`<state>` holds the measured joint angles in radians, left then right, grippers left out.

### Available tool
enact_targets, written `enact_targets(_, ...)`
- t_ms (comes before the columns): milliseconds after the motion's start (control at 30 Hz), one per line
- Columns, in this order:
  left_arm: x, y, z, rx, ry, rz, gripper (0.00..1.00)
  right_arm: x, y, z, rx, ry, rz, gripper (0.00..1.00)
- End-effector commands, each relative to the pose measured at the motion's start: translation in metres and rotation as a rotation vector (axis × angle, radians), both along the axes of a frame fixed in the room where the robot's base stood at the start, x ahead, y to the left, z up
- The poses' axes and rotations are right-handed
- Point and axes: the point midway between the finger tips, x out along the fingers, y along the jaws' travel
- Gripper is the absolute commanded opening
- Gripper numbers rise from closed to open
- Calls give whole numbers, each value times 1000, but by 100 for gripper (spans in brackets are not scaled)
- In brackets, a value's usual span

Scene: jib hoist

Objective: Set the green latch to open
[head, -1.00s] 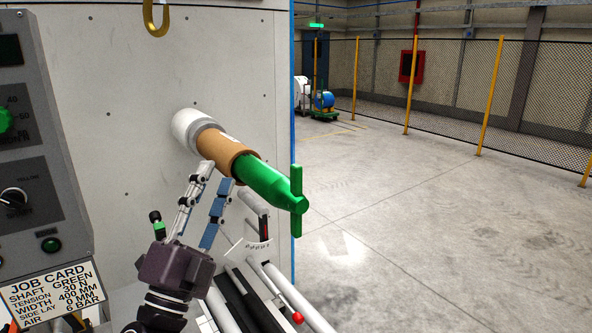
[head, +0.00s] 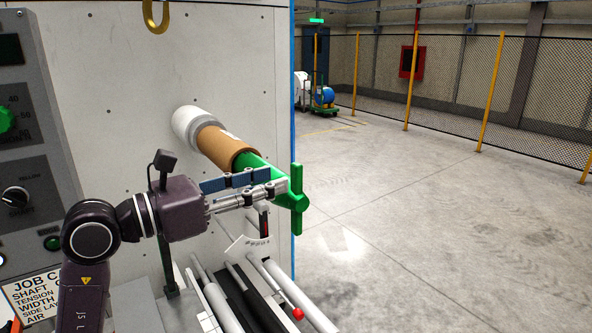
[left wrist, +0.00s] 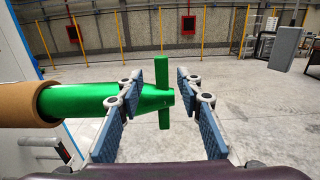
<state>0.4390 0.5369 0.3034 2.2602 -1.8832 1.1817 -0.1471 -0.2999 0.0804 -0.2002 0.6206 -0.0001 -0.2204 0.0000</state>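The green latch (head: 297,200) is a bar standing upright across the end of a green shaft (head: 248,162). The shaft sticks out of the machine wall through a brown core (head: 219,144). My left gripper (head: 281,182) reaches in from the left, its fingers in front of the shaft near the latch. In the left wrist view the latch (left wrist: 163,118) stands upright between the two spread blue-padded fingers (left wrist: 151,100), with a gap to the right finger. The left finger overlaps the shaft in that view; contact cannot be told. My right gripper is not in view.
A control panel with a job card (head: 38,299) stands at the left. A yellow hook (head: 156,14) hangs above the shaft. Rails and a red knob (head: 298,314) lie below it. The floor to the right is clear up to the mesh fence.

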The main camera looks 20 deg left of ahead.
Motion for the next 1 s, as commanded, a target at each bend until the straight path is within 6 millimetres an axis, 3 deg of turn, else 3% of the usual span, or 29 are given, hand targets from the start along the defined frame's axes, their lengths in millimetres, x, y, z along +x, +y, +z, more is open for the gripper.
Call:
enact_targets(133,19,-17,6,-7,1,-5,33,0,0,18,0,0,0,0)
enact_targets(400,47,-38,3,-5,0,-5,33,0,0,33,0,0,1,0)
enact_targets(767,51,-42,0,-2,-1,-5,33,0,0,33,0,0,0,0)
enact_targets(1000,51,-42,1,-2,-1,-4,7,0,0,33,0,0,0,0)
